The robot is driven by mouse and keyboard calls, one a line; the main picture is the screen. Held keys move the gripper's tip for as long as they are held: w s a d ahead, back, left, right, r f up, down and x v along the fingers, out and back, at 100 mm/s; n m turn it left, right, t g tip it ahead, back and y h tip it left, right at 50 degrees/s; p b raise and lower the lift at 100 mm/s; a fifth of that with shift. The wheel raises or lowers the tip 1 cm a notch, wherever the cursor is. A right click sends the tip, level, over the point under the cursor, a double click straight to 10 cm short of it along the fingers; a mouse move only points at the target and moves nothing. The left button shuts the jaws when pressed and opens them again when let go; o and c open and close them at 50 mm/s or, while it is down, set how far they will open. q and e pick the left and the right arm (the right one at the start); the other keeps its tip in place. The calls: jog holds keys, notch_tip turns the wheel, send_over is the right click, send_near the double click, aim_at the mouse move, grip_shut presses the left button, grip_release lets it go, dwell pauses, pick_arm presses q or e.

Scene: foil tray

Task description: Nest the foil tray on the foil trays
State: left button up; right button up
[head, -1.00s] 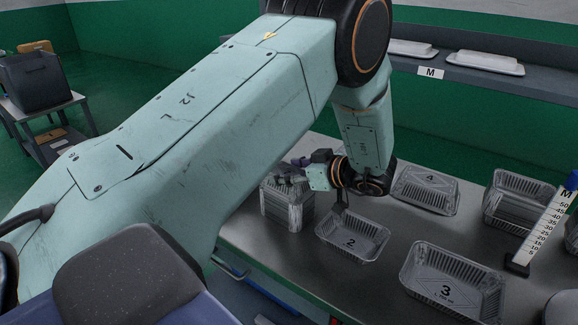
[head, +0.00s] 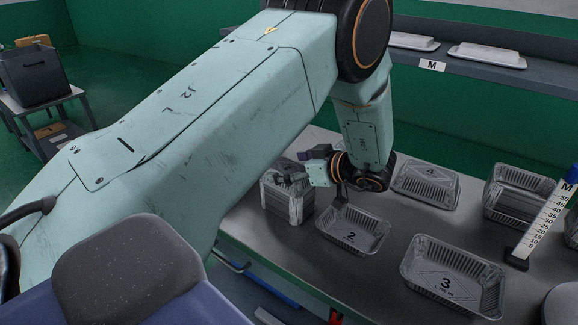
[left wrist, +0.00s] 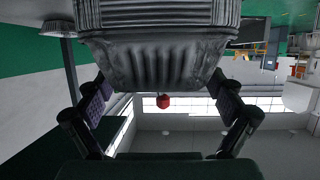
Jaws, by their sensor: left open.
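A ribbed silver foil stack (head: 287,206) stands at the back left of the grey table. My left gripper (head: 296,172) is at its top, open, and partly covers it. In the left wrist view foil trays (left wrist: 155,52) with several layered rims fill the top middle. The two fingers of my left gripper (left wrist: 164,108) stand apart below and to either side; contact cannot be told. Foil tray 2 (head: 340,239) and foil tray 3 (head: 467,269) lie open side up. Foil tray 4 (head: 427,188) looks upside down. My right gripper is not in view.
More nested foil trays (head: 515,204) stand at the right. An upright white scale marked M (head: 541,225) stands in front of them. A shelf (head: 480,67) with white trays runs behind the table. Bare table lies between tray 2 and tray 3.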

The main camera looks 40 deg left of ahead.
pick_arm(q)
jog(key=shift+w+d, duration=0.1)
jog(key=shift+d+r, duration=0.1)
jog(key=shift+d, duration=0.15)
jog(key=v, duration=1.1)
jog(key=shift+r, duration=0.15)
jog(key=shift+d, duration=0.15)
jog(key=x, duration=1.2)
jog(key=shift+r+p, duration=0.3)
jog(key=shift+r, duration=0.95)
